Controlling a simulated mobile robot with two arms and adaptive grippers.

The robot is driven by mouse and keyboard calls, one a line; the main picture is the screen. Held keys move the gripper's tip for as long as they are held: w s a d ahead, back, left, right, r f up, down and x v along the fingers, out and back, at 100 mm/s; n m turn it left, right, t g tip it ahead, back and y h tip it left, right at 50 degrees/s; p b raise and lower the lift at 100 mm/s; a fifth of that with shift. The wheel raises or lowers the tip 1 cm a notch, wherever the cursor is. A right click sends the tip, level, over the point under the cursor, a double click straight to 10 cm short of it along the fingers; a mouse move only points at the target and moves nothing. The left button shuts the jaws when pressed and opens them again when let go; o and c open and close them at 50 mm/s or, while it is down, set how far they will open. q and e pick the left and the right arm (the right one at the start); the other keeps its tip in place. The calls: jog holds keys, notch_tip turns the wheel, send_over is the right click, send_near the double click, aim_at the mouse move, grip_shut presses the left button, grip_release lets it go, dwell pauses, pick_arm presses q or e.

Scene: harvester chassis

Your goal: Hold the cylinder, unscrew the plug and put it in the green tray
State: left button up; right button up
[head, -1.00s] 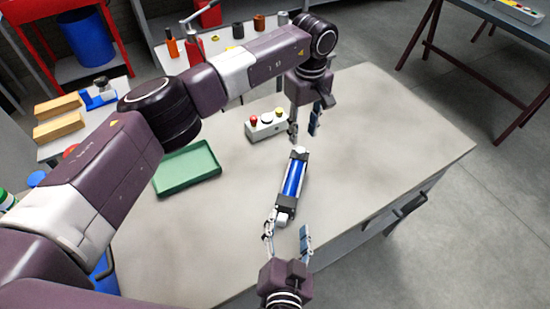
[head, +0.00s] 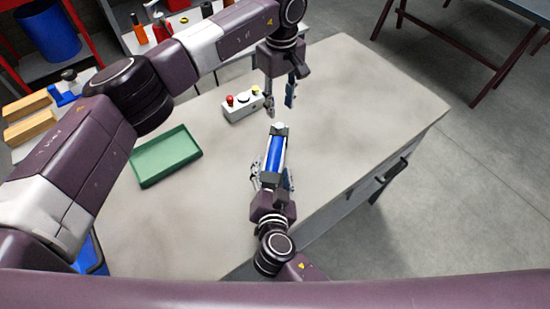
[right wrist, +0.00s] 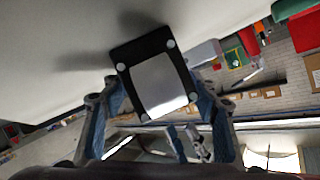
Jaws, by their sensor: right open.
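The blue cylinder (head: 274,154) with dark end blocks is near the table's middle, its far end toward my left gripper. A small pale piece (head: 279,126) shows at that far end; I cannot tell for sure that it is the plug. My right gripper (head: 271,179) is open, with its fingers on both sides of the cylinder's near part. In the right wrist view the cylinder's dark end block (right wrist: 155,75) sits between the spread fingers. My left gripper (head: 279,102) is open and empty just beyond the far end. The green tray (head: 166,157) is empty at the left.
A grey box with red and yellow buttons (head: 243,104) stands just left of my left gripper. The table (head: 370,110) is clear on the right. A side table at the left holds wooden blocks (head: 28,118).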

aim_at(279, 126)
jog(key=shift+w+f, duration=0.1)
jog(key=shift+w, duration=0.2)
jog(key=shift+a, duration=0.1)
grip_shut()
pick_arm(q)
jog(key=m, duration=0.3)
jog(key=shift+m, duration=0.4)
jog(key=m, duration=0.5)
jog(key=shift+f, duration=4.05)
